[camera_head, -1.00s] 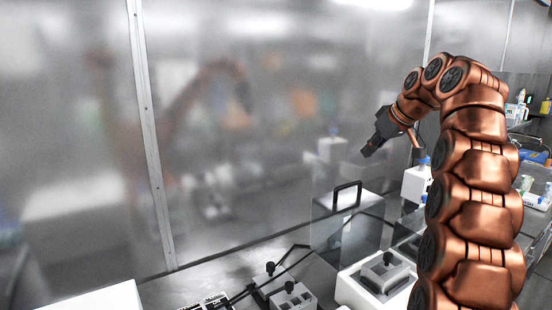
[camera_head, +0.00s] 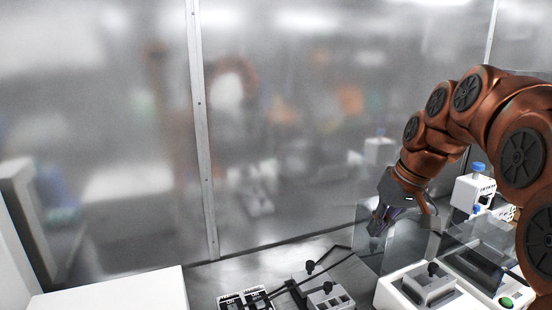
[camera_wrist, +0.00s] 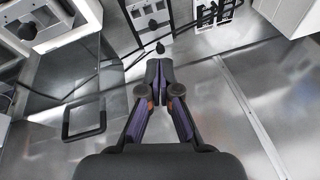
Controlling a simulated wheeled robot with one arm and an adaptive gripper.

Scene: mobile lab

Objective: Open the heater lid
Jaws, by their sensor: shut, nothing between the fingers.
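A white heater-like device (camera_head: 395,291) stands at the lower right in the head view, with a grey block and black knob (camera_head: 432,270) on top. Another clear panel (camera_wrist: 40,98) with a black handle (camera_wrist: 84,134) shows at the left in the wrist view. I cannot tell for certain which panel is the lid. My gripper (camera_head: 378,232) points down beside the clear panel at the device's left. In the wrist view my gripper (camera_wrist: 160,70) is shut and empty, right of the handle and apart from it.
Grey blocks with black knobs (camera_head: 325,296) and black cables lie left of the device. A white box (camera_head: 110,293) is at the lower left. A frosted wall (camera_head: 300,130) closes the back.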

